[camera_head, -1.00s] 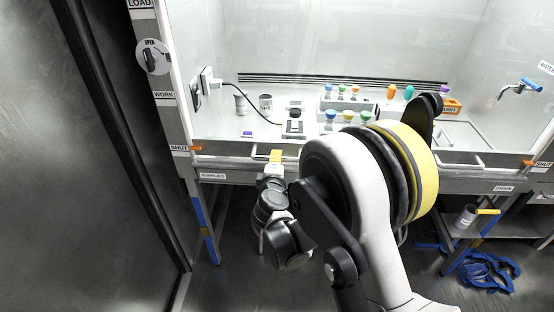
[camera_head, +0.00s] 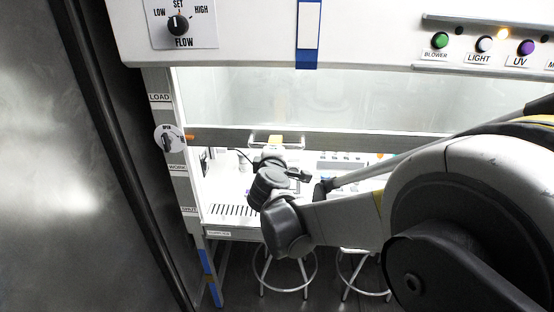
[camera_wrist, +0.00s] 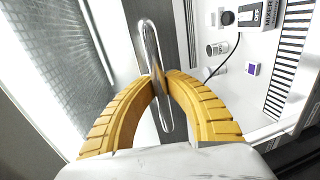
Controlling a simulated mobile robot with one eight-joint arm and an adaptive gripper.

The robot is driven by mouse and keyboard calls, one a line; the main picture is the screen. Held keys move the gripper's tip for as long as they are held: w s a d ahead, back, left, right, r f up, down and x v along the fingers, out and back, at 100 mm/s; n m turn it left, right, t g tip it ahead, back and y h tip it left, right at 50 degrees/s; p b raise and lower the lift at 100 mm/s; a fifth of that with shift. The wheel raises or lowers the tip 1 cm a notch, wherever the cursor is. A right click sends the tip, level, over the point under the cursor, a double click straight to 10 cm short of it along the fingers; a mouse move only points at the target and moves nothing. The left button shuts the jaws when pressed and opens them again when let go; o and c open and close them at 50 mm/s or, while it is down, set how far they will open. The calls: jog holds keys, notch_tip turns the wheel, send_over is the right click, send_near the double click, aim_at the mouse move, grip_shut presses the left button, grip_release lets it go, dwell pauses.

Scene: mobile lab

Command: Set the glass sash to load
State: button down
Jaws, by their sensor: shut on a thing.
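The glass sash (camera_head: 400,98) of the cabinet is partly raised, with an open gap under its grey bottom rail (camera_head: 350,138). An orange marker (camera_head: 190,137) at the rail's left end lies between the LOAD label (camera_head: 159,98) and the WORK label (camera_head: 177,167). The SHUT label (camera_head: 189,210) is lower on the post. My gripper (camera_head: 275,140) is shut on the left metal handle of the rail. In the wrist view, the yellow fingers of my gripper (camera_wrist: 163,78) close around the handle (camera_wrist: 148,38).
A round OPEN dial (camera_head: 168,139) is on the left post. A FLOW knob (camera_head: 178,24) and several buttons (camera_head: 485,44) are on the panel above. Two stools (camera_head: 286,275) stand under the worktop. A dark wall panel (camera_head: 60,170) is close on the left.

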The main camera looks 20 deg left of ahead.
jog(key=p, duration=0.6)
send_near(277, 106)
jog(key=w, duration=0.3)
jog(key=shift+w+a+r, duration=0.3)
jog(key=shift+a+r, duration=0.05)
jog(key=shift+r, duration=0.05)
jog(key=shift+b, duration=0.3)
jog(key=c, duration=1.4)
grip_release()
jog(key=v, duration=1.2)
jog(key=shift+s, duration=0.1)
